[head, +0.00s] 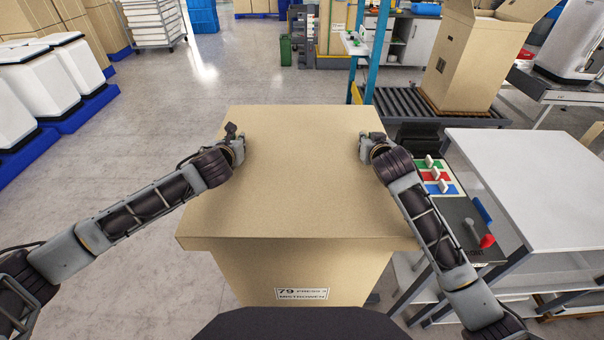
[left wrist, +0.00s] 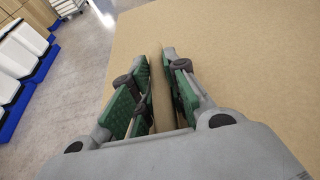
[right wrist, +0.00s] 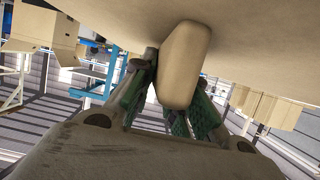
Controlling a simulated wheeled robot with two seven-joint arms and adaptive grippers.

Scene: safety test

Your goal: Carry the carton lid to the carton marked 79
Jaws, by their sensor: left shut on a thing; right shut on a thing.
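The carton lid (head: 300,190) is a wide tan board with a shallow rim. It lies level over the carton marked 79 (head: 300,270), overhanging its near side. The label on the carton's near face reads 79. I cannot tell whether the lid rests on the carton or is held just above it. My left gripper (head: 238,140) is at the lid's left side, shut on a thin tan part of it, shown in the left wrist view (left wrist: 162,70). My right gripper (head: 367,143) is at the right side, shut on a rounded beige grip (right wrist: 183,65) of the lid.
A white table (head: 530,165) stands close on the right, beside a control panel (head: 440,180) with coloured switches. A tall open carton (head: 465,60) stands on a roller conveyor (head: 395,102) behind. White bins on blue pallets (head: 50,130) are at the left. Grey floor (head: 170,120) between is clear.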

